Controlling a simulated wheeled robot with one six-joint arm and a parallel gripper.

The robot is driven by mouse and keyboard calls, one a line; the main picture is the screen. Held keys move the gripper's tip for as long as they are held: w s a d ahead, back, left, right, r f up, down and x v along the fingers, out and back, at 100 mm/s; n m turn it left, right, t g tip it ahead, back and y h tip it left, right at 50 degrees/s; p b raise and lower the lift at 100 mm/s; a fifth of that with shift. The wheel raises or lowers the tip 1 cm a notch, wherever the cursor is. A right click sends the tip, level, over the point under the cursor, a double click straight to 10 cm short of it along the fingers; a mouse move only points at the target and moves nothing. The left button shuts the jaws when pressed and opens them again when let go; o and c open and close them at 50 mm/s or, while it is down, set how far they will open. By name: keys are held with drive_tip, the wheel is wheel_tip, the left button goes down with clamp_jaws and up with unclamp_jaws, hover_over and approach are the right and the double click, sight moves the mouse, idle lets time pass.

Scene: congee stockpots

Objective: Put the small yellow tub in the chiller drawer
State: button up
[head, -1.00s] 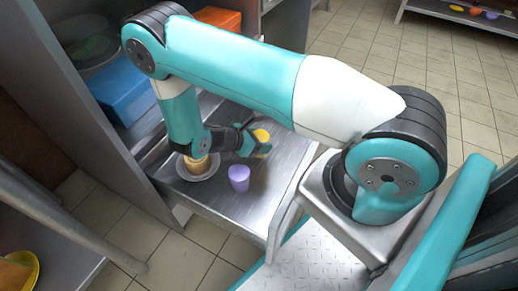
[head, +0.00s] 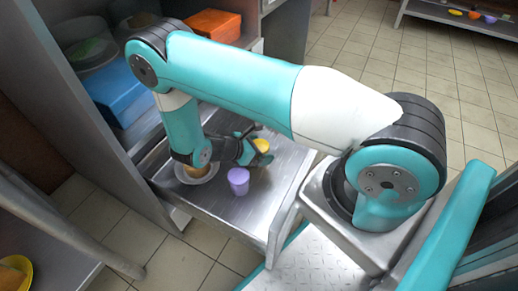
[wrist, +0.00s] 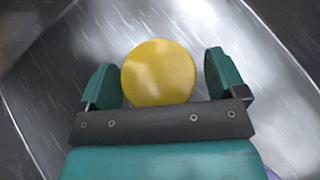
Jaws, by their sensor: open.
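The small yellow tub (head: 262,146) is at the far right part of the pulled-out metal drawer (head: 245,215). In the wrist view, the tub's round yellow top (wrist: 158,72) lies between the two teal fingers of my gripper (wrist: 163,80). The fingers are open, with a narrow gap on each side of the tub. My gripper (head: 250,152) reaches the tub from the left in the head view and hides part of its side. The tub's base is hidden, so its contact with the drawer floor does not show.
A purple cup (head: 238,182) stands in the drawer nearer the front. A pale dish (head: 190,178) with a tan item lies left of it, partly behind my arm. A blue box (head: 118,93) and an orange box (head: 214,25) sit on the shelf behind.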

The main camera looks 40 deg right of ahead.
drive_tip(key=p+v, duration=0.3)
drive_tip(key=v, duration=0.4)
drive_tip(key=shift+a, duration=0.2)
drive_tip(key=shift+r, duration=0.2)
